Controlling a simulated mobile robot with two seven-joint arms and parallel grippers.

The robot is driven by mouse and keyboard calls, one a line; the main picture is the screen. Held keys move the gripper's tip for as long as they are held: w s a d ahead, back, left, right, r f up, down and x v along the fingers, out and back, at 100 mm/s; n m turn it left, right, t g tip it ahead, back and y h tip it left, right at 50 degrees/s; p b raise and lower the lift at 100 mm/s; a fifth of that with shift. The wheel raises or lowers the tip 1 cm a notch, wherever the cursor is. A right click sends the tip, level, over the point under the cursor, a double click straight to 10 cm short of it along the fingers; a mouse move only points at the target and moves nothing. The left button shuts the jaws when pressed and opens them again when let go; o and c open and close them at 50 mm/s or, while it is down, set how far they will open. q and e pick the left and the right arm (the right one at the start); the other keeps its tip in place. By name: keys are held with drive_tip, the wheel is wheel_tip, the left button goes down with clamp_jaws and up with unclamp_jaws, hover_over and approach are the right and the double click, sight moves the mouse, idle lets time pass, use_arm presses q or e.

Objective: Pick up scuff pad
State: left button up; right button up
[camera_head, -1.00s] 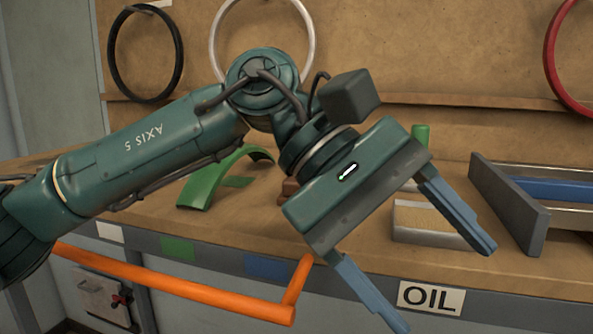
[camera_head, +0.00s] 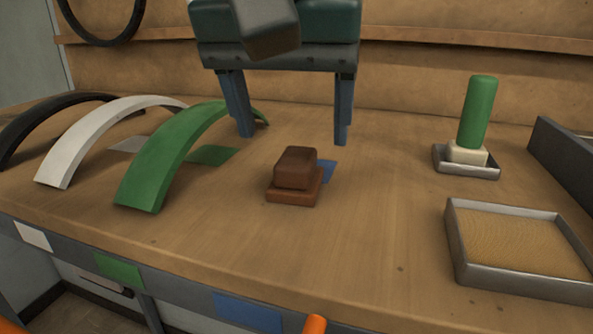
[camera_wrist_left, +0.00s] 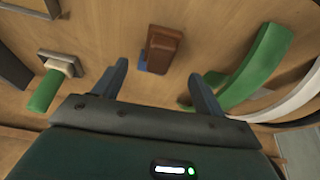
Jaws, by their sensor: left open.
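The scuff pad, which I take to be the reddish-brown block on a flat base (camera_head: 296,178), sits on the wooden bench near the middle of the head view. It also shows in the left wrist view (camera_wrist_left: 165,48), ahead of the fingertips. My left gripper (camera_head: 293,139) is open and empty, with its two blue fingers apart and pointing down above and behind the pad. The fingers are not touching it. In the left wrist view the open fingers (camera_wrist_left: 158,72) spread on either side of the pad's line. My right gripper is not in view.
Green (camera_head: 165,165), white (camera_head: 85,145) and black (camera_head: 30,125) curved fenders stand to the left. A green-handled tool (camera_head: 476,115) on a small tray and a shallow sand-coloured tray (camera_head: 455,245) are to the right. A blue patch (camera_head: 327,170) lies beside the pad. Bench around it is clear.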

sight(296, 156)
use_arm(q)
drive_tip(key=shift+p+x, duration=0.4)
drive_tip(key=shift+x, duration=2.7)
drive_tip(key=shift+w, duration=0.1)
drive_tip(key=shift+c, duration=0.3)
drive_tip(key=c, duration=1)
drive_tip(key=shift+r, duration=0.1)
wheel_tip(296, 156, up, 10)
drive_tip(key=o, duration=0.4)
drive_tip(key=c, duration=0.3)
